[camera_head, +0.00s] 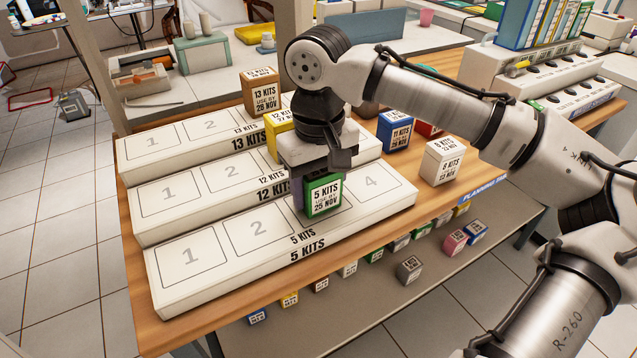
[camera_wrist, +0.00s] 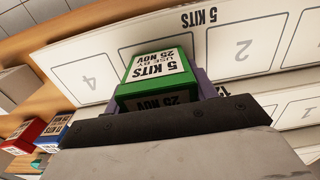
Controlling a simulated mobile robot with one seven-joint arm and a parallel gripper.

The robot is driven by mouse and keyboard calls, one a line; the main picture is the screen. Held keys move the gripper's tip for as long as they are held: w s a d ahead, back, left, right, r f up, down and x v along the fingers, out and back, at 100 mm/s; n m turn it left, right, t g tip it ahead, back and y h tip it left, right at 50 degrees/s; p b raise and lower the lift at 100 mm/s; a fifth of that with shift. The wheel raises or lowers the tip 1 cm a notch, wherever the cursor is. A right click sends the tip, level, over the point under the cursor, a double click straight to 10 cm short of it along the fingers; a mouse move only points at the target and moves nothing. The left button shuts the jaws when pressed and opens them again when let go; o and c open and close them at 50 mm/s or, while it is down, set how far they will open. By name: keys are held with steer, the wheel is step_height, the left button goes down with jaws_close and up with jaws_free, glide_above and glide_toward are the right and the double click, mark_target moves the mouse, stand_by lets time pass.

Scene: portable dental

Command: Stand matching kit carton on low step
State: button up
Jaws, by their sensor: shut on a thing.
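My gripper (camera_head: 312,176) is shut on a green carton (camera_head: 323,196) with a white label reading "5 KITS USE BY 25 NOV". The carton is upright over slot 3 of the low front step (camera_head: 245,258), which is marked "5 KITS". In the wrist view the green carton (camera_wrist: 157,70) sits between the fingers, beside slots 2 and 4 of that step. I cannot tell whether its base touches the step. The carton hides most of slot 3. Slots 1, 2 and 4 are empty.
A yellow carton (camera_head: 278,125) stands on the middle "12 KITS" step, and a brown "13 KITS" carton (camera_head: 262,90) on the back step. Blue (camera_head: 394,131) and white (camera_head: 442,160) cartons stand to the right on the wooden table. Several small cartons lie on the lower shelf.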

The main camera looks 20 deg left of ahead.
steer(key=o, duration=1)
step_height(320, 180, up, 12)
steer(key=shift+r+p, duration=0.15)
steer(key=shift+p, duration=0.6)
